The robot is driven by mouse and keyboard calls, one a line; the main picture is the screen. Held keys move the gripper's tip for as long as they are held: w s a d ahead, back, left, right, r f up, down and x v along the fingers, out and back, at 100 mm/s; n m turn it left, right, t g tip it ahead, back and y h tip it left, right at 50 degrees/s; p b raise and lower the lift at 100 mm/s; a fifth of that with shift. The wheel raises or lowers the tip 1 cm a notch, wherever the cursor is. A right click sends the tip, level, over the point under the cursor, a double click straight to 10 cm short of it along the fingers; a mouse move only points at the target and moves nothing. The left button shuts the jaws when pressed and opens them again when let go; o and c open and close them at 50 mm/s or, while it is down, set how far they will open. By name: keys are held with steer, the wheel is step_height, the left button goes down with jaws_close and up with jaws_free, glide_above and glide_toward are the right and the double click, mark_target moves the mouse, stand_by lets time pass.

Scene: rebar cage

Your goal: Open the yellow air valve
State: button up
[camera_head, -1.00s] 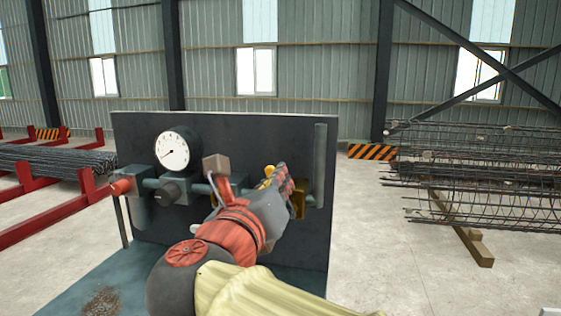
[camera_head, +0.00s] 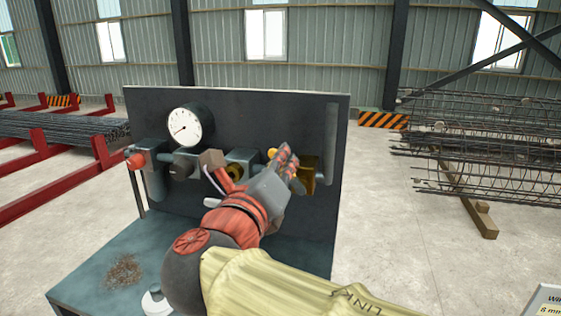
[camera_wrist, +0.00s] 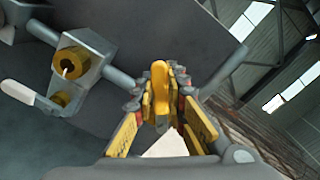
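The yellow air valve sits at the right end of the pipe on the dark panel. In the head view its brass-yellow body (camera_head: 309,175) shows just right of my fingers, and a yellow tip (camera_head: 271,152) shows left of them. My gripper (camera_head: 287,160) is at the valve and hides part of it. In the wrist view the yellow handle (camera_wrist: 160,76) stands between the fingertips of my gripper (camera_wrist: 160,105). The fingers are drawn in close on both sides of it and appear to hold it. The exact contact is hard to see.
A white gauge (camera_head: 184,127) and a red-ended fitting (camera_head: 136,161) are on the panel (camera_head: 262,112). The wrist view shows another brass fitting (camera_wrist: 68,62) beside the gripper. A teal bench (camera_head: 92,272) is below. Rebar cages (camera_head: 480,150) stand right; red racks stand left.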

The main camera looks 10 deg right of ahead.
steer(key=o, duration=0.4)
steer(key=shift+v, duration=6)
steer(key=shift+f, duration=0.1)
steer(key=shift+c, duration=0.4)
